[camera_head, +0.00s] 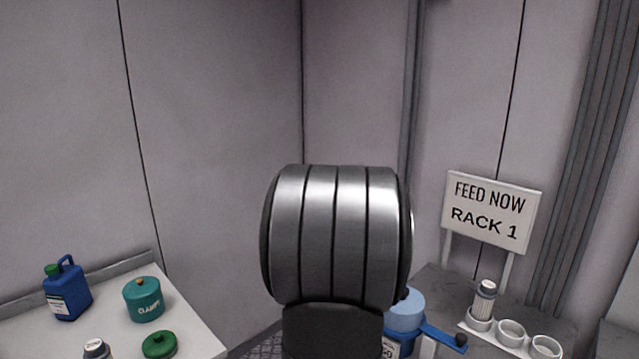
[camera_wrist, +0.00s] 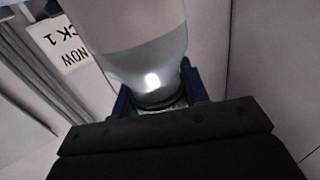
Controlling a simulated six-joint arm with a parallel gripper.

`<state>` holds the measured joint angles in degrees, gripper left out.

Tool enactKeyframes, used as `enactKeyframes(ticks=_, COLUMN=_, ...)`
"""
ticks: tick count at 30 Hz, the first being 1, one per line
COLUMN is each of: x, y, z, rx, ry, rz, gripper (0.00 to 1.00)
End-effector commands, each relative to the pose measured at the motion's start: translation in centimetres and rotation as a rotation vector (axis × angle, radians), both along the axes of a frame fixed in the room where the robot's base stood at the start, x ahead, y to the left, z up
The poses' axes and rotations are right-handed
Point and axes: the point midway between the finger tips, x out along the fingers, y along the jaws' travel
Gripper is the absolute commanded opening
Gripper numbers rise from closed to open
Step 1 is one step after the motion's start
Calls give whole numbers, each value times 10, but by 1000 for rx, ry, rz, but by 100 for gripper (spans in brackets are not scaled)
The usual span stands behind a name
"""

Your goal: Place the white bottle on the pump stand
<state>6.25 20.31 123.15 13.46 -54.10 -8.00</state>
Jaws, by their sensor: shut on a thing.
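The white bottle (camera_wrist: 125,25) fills the upper middle of the wrist view, close to the camera. Its end nearest my gripper is grey and shiny. My gripper (camera_wrist: 158,92) is shut on this end, with one dark blue finger on each side of it. In the head view my own arm link covers the middle, so the gripper and the held bottle do not show there. I cannot make out for certain which thing is the pump stand. A blue device (camera_head: 405,312) with a lever shows partly behind my arm at the lower right.
At right, a white holder with ring cups (camera_head: 511,332) carries one grey-capped bottle (camera_head: 485,299); its other cups look empty. A sign (camera_head: 492,213) reads "FEED NOW RACK 1". The left table (camera_head: 195,318) holds a blue jug (camera_head: 68,295), teal pot (camera_head: 143,300) and green lid (camera_head: 159,345).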

Motion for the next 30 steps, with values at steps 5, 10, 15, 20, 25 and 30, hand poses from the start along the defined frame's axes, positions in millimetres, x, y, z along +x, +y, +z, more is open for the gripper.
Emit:
enactKeyframes(ticks=5, x=19, y=31, z=-39, rx=-1, ry=4, rz=-2, gripper=0)
enactKeyframes(ticks=10, x=31, y=60, z=-74, rx=0, ry=2, rz=-3, gripper=0)
enactKeyframes(ticks=15, x=36, y=83, z=-100, rx=-1, ry=0, rz=-2, gripper=0)
enactKeyframes(ticks=20, x=38, y=94, z=-113, rx=-1, ry=-2, rz=-1, gripper=0)
enactKeyframes(ticks=25, x=39, y=79, z=-116, rx=1, ry=-4, rz=-6, gripper=0)
enactKeyframes(ticks=30, x=39, y=48, z=-115, rx=-1, ry=-5, rz=-7, gripper=0)
